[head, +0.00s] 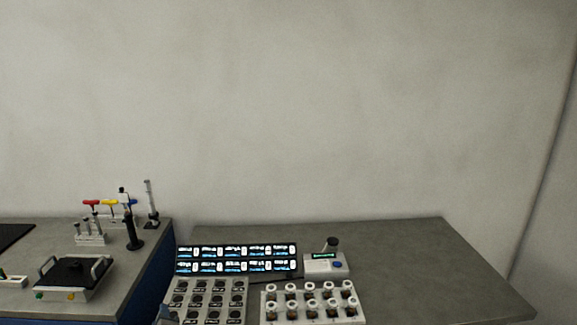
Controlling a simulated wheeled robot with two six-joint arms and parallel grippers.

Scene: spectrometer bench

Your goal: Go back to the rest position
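Neither of my grippers can be made out in the head view. A small grey-blue shape (167,315) shows at the bottom edge, beside the left side of the slotted tray, too little of it to identify. The white spectrometer (318,266) stands on the grey bench, with a lit green display, a blue button and a dark upright part on top. In front of it is a white rack (355,312) of several white-capped brown vials. To its left is a pale tray (246,309) with several dark round places.
A dark panel (237,260) with lit screens stands behind the tray. The right bench (420,265) is bare right of the spectrometer. The left bench holds a black-topped device (73,277), a pipette stand (133,235) and small racks. A plain wall rises behind.

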